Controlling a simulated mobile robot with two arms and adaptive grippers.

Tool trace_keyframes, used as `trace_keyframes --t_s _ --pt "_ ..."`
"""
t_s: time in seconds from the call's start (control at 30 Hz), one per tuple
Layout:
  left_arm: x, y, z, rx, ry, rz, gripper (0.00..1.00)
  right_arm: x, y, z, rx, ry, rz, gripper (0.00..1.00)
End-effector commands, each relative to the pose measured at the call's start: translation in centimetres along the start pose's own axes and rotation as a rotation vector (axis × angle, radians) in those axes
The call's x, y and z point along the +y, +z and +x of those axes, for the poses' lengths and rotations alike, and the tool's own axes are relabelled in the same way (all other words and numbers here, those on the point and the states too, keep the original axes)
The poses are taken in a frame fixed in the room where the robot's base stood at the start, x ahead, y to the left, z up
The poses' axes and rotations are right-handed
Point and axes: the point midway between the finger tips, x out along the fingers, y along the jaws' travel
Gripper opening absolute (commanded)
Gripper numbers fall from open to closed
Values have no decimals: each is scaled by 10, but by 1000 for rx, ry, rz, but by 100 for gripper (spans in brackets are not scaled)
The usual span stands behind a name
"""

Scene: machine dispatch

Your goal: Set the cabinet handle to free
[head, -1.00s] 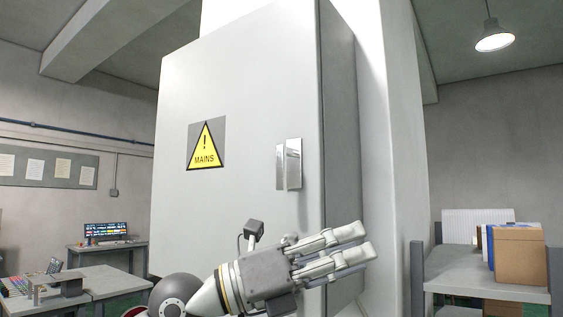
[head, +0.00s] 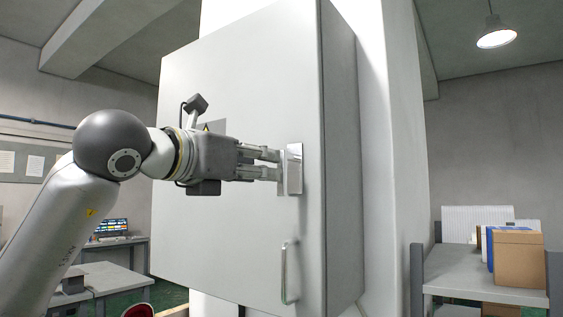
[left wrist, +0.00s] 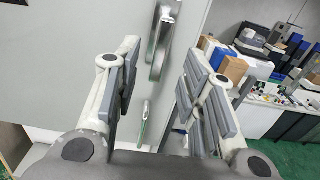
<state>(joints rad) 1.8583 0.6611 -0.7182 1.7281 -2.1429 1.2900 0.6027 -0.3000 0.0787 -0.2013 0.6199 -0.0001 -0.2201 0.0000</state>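The grey cabinet (head: 240,90) stands upright with its door shut. Its handle (head: 293,168) is a shiny upright metal piece near the door's right edge. It also shows in the left wrist view as the silver handle (left wrist: 162,42). My left gripper (head: 279,165) reaches in from the left, with its fingertips at the handle. In the left wrist view my left gripper (left wrist: 165,62) has its fingers wide apart, one on either side of the handle in the picture. I cannot tell whether they touch it. My right gripper is in neither view.
A fixed bar handle (head: 286,272) is lower on the door. My arm partly covers the yellow warning sign (head: 206,128). A grey rack (head: 480,286) with boxes (head: 519,257) stands at the right. A desk with a screen (head: 111,227) is at the left rear.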

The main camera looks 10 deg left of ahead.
Motion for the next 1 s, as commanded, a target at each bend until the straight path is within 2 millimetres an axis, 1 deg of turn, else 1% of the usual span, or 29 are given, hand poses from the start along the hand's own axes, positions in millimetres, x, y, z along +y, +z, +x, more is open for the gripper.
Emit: trace_keyframes --t_s 0.03,0.2,0.3,0.4,0.57,0.8,0.87,1.0 --pt "-1 5 11 4 -3 -2 38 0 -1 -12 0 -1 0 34" --pt "-1 5 44 4 -3 -1 38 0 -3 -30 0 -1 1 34" --pt "-1 4 58 2 -4 -2 38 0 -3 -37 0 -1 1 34" --pt "-1 3 68 2 -4 -1 38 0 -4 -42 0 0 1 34" --pt "-1 1 76 0 -3 -1 38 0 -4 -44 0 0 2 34" --pt "-1 0 76 -1 -4 0 38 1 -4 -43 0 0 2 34" --pt "-1 0 76 -1 -4 0 31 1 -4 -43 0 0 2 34" --pt "-1 0 76 -1 -4 0 13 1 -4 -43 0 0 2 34"
